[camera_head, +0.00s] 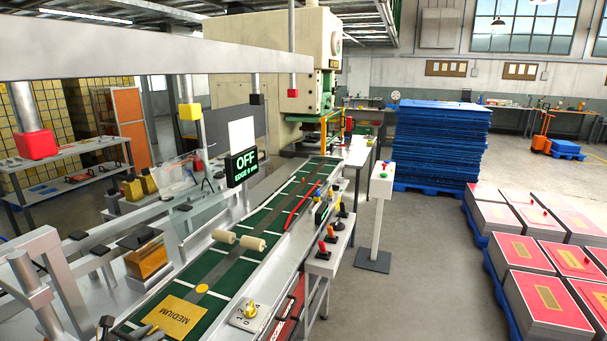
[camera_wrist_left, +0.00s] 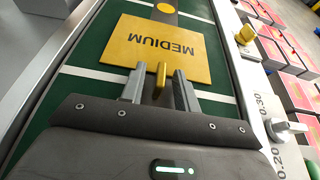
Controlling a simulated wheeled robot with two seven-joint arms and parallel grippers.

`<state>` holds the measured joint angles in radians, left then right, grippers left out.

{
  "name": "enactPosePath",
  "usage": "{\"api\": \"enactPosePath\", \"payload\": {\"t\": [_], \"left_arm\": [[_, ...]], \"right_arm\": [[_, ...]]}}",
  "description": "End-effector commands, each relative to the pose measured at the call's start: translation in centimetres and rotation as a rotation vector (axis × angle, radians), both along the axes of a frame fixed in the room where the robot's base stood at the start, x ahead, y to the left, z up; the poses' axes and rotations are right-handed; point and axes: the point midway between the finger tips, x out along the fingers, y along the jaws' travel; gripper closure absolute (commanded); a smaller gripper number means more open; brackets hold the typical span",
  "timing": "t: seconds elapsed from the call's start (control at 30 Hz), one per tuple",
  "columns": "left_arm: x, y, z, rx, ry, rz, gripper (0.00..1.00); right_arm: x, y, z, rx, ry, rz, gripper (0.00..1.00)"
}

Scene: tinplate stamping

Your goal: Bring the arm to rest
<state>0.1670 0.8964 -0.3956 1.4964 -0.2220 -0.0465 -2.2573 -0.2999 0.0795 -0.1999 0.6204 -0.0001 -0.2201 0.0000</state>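My left gripper (camera_head: 143,331) shows at the bottom edge of the head view, low over the near end of the green belt. In the left wrist view its two fingers (camera_wrist_left: 160,88) stand apart. A small yellow peg (camera_wrist_left: 160,80) is between them, with a gap visible on each side. The yellow plate marked MEDIUM (camera_wrist_left: 160,48) lies flat on the belt just beyond the fingertips; it also shows in the head view (camera_head: 180,314). Whether the peg is joined to the plate is hard to tell. My right gripper is in neither view.
The green belt (camera_head: 225,262) runs away toward the press (camera_head: 290,65). A yellow knob (camera_head: 250,309) sits at the belt's right side. The sign (camera_head: 242,166) reads OFF.

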Motion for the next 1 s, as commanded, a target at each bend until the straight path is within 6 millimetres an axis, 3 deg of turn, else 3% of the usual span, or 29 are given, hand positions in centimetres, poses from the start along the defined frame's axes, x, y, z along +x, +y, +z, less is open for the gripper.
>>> {"api": "enactPosePath", "payload": {"t": [0.03,0.07,0.23,1.0], "left_arm": [[0.1,0.0,-0.9,0.001,0.001,0.0,0.69],[0.1,0.0,0.9,0.002,-0.002,0.0,0.69],[0.0,0.0,4.1,0.004,-0.001,-0.002,0.69],[-4.7,-15.8,3.5,-0.005,-0.001,-0.003,0.69]], "right_arm": [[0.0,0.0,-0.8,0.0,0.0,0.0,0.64],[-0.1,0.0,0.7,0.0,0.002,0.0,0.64],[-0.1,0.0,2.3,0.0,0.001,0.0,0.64],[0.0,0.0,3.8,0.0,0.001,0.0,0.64]]}}
